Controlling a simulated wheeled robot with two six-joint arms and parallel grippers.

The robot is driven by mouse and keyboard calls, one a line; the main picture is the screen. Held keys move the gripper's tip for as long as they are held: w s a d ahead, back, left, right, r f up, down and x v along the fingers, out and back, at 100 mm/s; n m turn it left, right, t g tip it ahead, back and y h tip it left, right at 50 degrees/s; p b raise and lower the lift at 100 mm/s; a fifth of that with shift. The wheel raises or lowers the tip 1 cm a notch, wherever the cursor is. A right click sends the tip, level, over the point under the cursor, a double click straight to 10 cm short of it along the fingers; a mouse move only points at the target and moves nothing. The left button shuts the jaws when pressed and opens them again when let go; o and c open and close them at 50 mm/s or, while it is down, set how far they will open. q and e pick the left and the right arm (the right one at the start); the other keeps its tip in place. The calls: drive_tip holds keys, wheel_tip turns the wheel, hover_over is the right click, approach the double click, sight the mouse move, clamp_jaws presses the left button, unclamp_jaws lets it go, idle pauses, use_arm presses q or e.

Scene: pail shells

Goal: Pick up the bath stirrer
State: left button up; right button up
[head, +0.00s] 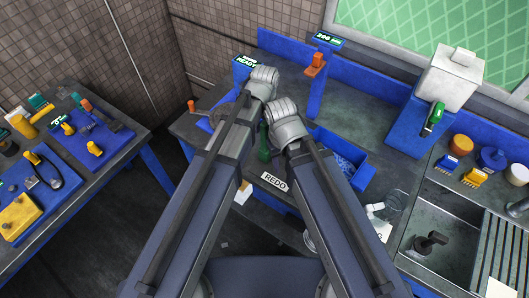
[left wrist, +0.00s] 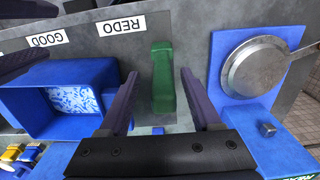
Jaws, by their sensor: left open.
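A green long piece (head: 264,142), which I take to be the bath stirrer, stands or lies on the grey bench between my two arms. Its lower part is hidden in the head view. In the left wrist view the green piece (left wrist: 163,78) shows between the two dark fingers of my left gripper (left wrist: 160,77). That gripper is open, with a gap to the green piece on both sides. My left gripper (head: 261,84) shows from behind in the head view, its fingers hidden. My right gripper (head: 286,122) is close beside it, its fingers hidden too.
A round metal pan (left wrist: 263,68) sits on a blue block beside the green piece. A blue bin (head: 343,157) and a REDO label (head: 274,182) are nearby. A sink (head: 440,240) is at right, a tool table (head: 118,185) at left.

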sight(264, 137)
use_arm(q)
drive_tip(key=f+b, duration=0.1)
drive_tip(key=f, duration=0.1)
drive_tip(key=f+b, duration=0.2)
drive_tip(key=shift+w+a+f+b, duration=0.1)
drive_tip(key=shift+w+f+b, duration=0.1)
drive_tip(key=shift+b, duration=0.1)
drive_tip(key=shift+r, duration=0.1)
clamp_jaws()
idle(0.5)
